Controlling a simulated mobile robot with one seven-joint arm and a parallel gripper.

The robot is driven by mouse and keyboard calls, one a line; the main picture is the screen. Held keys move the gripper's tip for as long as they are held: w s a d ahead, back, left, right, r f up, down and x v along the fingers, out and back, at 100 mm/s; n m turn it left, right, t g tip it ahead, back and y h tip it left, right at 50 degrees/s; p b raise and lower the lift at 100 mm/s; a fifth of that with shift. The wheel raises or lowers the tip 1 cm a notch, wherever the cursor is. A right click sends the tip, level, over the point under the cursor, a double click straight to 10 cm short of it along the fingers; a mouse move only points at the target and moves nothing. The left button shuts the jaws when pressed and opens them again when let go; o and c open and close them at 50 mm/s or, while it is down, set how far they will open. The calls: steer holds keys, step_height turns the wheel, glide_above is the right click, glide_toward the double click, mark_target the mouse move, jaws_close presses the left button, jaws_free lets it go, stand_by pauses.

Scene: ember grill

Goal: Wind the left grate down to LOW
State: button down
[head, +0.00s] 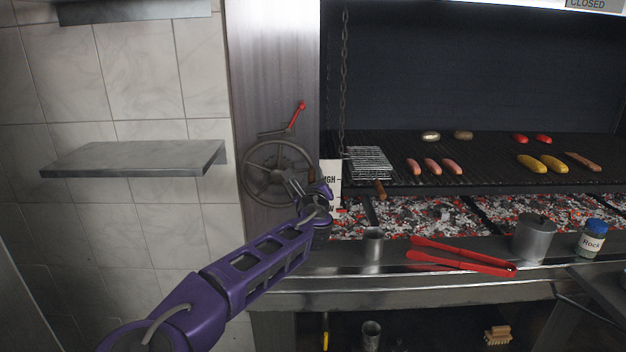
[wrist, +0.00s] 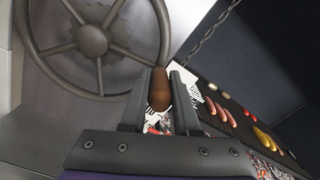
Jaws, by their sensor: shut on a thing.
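A grey spoked handwheel (head: 277,172) is mounted on the steel post left of the grill; it also shows large in the wrist view (wrist: 92,40). My gripper (head: 305,188) is at the wheel's lower right rim. In the wrist view, my gripper's fingers (wrist: 159,76) are shut on the wheel's brown wooden handle (wrist: 159,90). A white height plate (head: 331,182) beside the wheel is partly covered by my gripper; part of its lettering shows. The left grate (head: 395,150) lies level above the glowing coals (head: 430,215), with a chain (head: 344,80) at its left.
A red-handled lever (head: 297,115) sits just above the wheel. Sausages (head: 432,166), potatoes and corn (head: 541,163) lie on the grates. A wall shelf (head: 135,158) is at left.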

steer(key=shift+r, duration=0.3)
steer(key=c, duration=1)
jaws_free()
steer(key=o, duration=0.3)
steer(key=shift+f, duration=0.2)
steer(key=shift+o, duration=0.2)
steer(key=s+d, duration=0.1)
steer(key=s, duration=1.6)
steer(key=shift+s+d, duration=0.15)
steer(key=shift+d, duration=0.15)
